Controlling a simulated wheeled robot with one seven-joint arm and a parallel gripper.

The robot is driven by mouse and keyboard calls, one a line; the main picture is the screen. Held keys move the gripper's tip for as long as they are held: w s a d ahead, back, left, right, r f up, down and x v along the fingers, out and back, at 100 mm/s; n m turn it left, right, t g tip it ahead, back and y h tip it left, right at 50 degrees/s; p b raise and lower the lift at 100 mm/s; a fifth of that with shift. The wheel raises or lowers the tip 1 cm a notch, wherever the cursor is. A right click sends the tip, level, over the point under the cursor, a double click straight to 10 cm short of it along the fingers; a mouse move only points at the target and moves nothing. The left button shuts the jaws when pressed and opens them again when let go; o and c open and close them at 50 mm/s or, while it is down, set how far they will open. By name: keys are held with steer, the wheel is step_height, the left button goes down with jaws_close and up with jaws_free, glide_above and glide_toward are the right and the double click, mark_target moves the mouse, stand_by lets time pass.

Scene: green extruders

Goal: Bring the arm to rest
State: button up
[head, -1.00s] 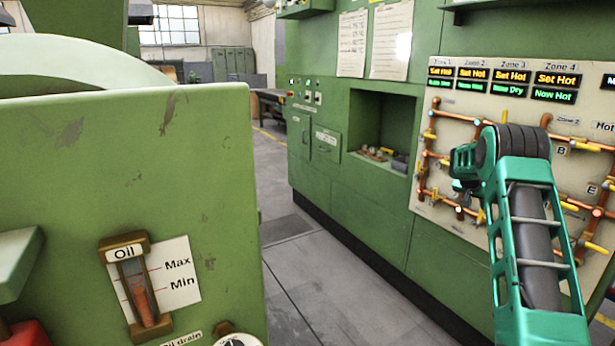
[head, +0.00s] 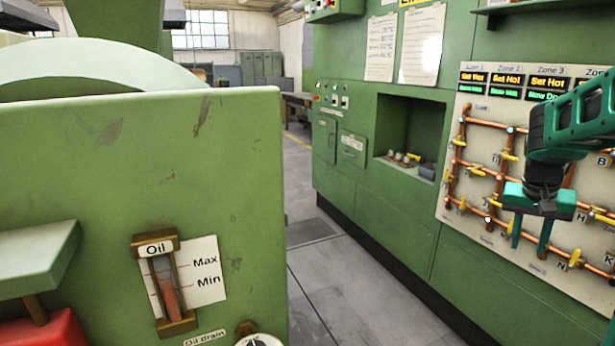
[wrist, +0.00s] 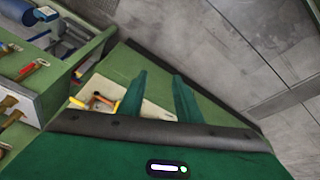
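My teal arm reaches in from the right edge of the head view. My gripper (head: 529,244) points down in front of the cream pipe panel (head: 480,228). Its two fingers stand apart with nothing seen between them. In the wrist view the two green fingers of my gripper (wrist: 160,95) are also spread and empty. Part of the panel with its valves shows behind the left finger there. The arm hides some of the panel's pipes and zone displays.
A green machine with an oil gauge (head: 163,283) fills the left front. A tall green cabinet wall (head: 350,190) with a recess (head: 410,125) stands behind. Grey floor (head: 330,270) is open between them. The wrist view shows a shelf of tools (wrist: 60,50) at upper left.

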steer(key=s+a+f+y, duration=0.1)
steer(key=s+a, duration=0.4)
steer(key=s, duration=0.3)
steer(key=s+a+f+n+g+y, duration=0.1)
steer(key=s+a+f, duration=0.1)
steer(key=s+a, duration=0.4)
steer(key=s+a+f+n+y, duration=0.1)
steer(key=s+a, duration=0.4)
steer(key=s, duration=0.6)
steer(key=shift+a+f+g+y, duration=0.15)
steer(key=shift+f+g+y, duration=0.2)
steer(key=shift+f, duration=0.3)
steer(key=shift+s, duration=0.15)
